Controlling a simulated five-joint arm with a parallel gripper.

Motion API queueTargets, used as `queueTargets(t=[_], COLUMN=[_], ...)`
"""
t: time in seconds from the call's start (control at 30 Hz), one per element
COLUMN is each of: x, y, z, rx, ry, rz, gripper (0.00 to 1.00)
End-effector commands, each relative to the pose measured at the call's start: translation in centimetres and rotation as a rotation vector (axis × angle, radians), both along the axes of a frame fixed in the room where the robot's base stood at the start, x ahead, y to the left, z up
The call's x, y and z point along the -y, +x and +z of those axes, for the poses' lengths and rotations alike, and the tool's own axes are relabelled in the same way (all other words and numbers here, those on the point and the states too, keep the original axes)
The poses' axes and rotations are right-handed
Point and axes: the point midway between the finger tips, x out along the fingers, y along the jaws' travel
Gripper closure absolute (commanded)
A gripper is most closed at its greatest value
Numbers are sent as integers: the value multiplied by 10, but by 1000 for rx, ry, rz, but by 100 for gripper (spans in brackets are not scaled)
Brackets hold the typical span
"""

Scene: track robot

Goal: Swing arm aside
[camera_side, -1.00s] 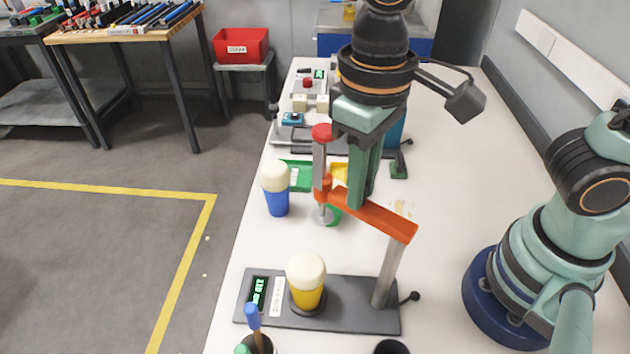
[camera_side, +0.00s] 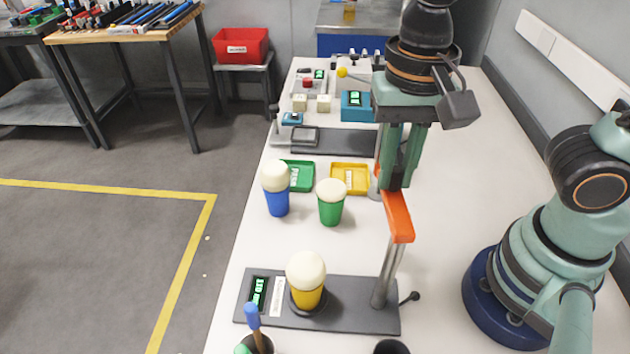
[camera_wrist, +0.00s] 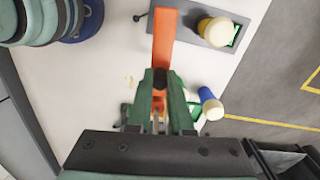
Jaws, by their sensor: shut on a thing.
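The orange swing arm (camera_side: 399,218) sits on top of a grey post (camera_side: 386,280) that rises from a dark base plate (camera_side: 350,312). It points away from the side camera, to the right of the yellow piece. My gripper (camera_side: 394,183) is shut on the swing arm beyond the post; its far end is mostly hidden behind my fingers. In the wrist view the swing arm (camera_wrist: 165,38) runs between my fingers (camera_wrist: 160,95). A yellow piece with a cream dome (camera_side: 306,283) stands upright on the base plate, uncovered.
A green domed piece (camera_side: 331,202) and a blue one (camera_side: 276,188) stand behind the base plate, left of my gripper. Yellow (camera_side: 350,179) and green (camera_side: 299,176) trays lie behind them. A tool cup (camera_side: 257,344) stands in front. The table right of my gripper is clear.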

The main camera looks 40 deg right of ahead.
Motion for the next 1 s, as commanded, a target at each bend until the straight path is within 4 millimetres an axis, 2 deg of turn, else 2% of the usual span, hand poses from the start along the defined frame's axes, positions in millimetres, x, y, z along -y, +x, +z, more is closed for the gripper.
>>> queueTargets(t=[0.3, 0.83, 0.87, 0.9, 0.93, 1.0], x=[4, 6, 6, 6, 6, 6], y=[-4, -6, -6, -6, -6, -6], z=[2, 2, 2, 2, 2, 1], rx=[4, 1, 1, 1, 1, 1], ry=[3, 1, 1, 1, 1, 1], rz=[-118, -141, -141, -141, -141, -140], gripper=[100, 100, 77, 62, 51, 51])
